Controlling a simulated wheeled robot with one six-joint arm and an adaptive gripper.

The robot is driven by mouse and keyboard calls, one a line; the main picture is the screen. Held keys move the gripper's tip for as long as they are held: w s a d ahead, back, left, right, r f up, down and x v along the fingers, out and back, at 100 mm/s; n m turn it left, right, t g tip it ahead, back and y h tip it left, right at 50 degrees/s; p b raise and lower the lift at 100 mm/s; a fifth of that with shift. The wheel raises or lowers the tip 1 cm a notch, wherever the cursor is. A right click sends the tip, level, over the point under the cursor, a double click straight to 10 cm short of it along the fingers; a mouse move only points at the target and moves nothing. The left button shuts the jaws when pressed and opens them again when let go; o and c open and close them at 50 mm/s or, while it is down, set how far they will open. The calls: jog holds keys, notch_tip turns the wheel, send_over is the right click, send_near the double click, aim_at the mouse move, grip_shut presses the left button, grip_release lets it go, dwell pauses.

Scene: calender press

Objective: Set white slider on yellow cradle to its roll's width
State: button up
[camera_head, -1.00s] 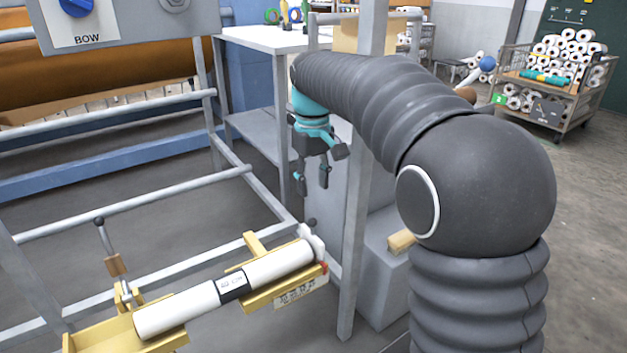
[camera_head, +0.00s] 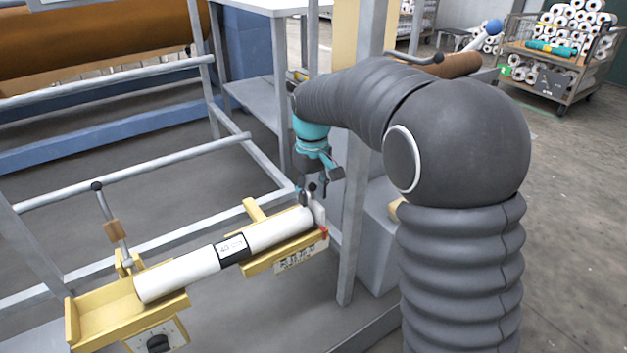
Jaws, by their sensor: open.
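The yellow cradle (camera_head: 165,308) holds a white roll (camera_head: 180,276) with a black label band (camera_head: 233,249), lying tilted up to the right in the picture. The white slider (camera_head: 319,211) stands upright at the roll's right end, with a dark knob above it and a small red mark (camera_head: 324,233) below. It looks close to or against the roll end; I cannot tell if they touch. My gripper (camera_head: 313,191) is open, pointing down, with its fingers around or just beside the slider's knob. The fingers partly hide the knob, and contact is unclear.
A number plate (camera_head: 300,256) is fixed to the cradle's front. Grey frame rails surround the cradle, and a grey post (camera_head: 362,200) stands close right of my gripper.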

aim_at(289, 214)
jog(key=shift+f, duration=0.35)
jog(key=shift+c, duration=0.3)
grip_shut()
jog(key=shift+a, duration=0.1)
jog(key=shift+s+a+r, duration=0.1)
jog(key=shift+s+a, duration=0.45)
jog(key=shift+a, duration=0.25)
jog(key=shift+s+a, duration=0.55)
jog(key=shift+a, duration=0.35)
jog(key=shift+s+a, duration=0.55)
jog(key=shift+a, duration=0.25)
